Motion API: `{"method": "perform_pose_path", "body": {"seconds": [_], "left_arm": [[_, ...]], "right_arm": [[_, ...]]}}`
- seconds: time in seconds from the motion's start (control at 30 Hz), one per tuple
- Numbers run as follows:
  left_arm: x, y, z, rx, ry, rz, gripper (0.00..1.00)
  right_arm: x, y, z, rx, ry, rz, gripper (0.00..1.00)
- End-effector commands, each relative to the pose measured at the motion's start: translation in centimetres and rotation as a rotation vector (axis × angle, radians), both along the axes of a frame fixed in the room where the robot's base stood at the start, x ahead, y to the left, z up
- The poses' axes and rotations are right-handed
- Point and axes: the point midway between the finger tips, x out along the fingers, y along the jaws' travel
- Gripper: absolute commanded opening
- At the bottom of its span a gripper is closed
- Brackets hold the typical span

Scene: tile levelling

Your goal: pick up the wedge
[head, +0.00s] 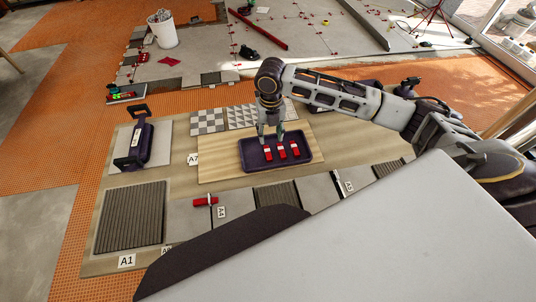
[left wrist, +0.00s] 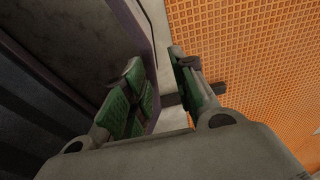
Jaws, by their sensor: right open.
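Three red wedges with pale marks lie side by side in a dark tray (head: 250,165): a left one (head: 267,153), a middle one (head: 281,154) and a right one (head: 295,151). My right gripper (head: 270,139) points down over the tray, open, its fingertips close above the left and middle wedges. I cannot tell whether it touches one. Another red piece (head: 203,202) lies on the grey tiles in front. My left gripper (left wrist: 160,95) shows only in the left wrist view, with green finger pads apart and nothing clearly held.
The tray sits on a wooden board (head: 218,172). A dark-handled tool (head: 140,143) stands at the left, and patterned tiles (head: 206,122) lie behind the tray. A large pale panel (head: 400,230) fills the lower right. A white bucket (head: 162,32) stands farther back.

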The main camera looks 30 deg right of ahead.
Motion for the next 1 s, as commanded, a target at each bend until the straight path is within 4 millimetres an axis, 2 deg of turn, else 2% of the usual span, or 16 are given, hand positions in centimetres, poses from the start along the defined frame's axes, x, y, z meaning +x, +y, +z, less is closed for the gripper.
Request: {"method": "perform_pose_path", "body": {"seconds": [0.3, 0.6, 0.73, 1.0], "left_arm": [[1.5, -0.1, 0.0, -0.001, -0.018, -0.001, 0.27], [1.6, 0.0, -0.1, 0.0, -0.019, 0.0, 0.27], [1.5, 0.1, -0.1, 0.001, -0.019, 0.0, 0.27], [1.4, 0.2, -0.2, 0.001, -0.017, 0.0, 0.27]], "right_arm": [[-0.1, 0.0, -3.7, -0.001, 0.003, 0.0, 0.45], [-0.1, 0.1, -7.3, 0.001, 0.003, 0.0, 0.45], [0.0, 0.1, -8.0, 0.0, 0.001, 0.001, 0.45], [0.0, 0.0, -8.2, -0.001, 0.0, 0.001, 0.45]]}}
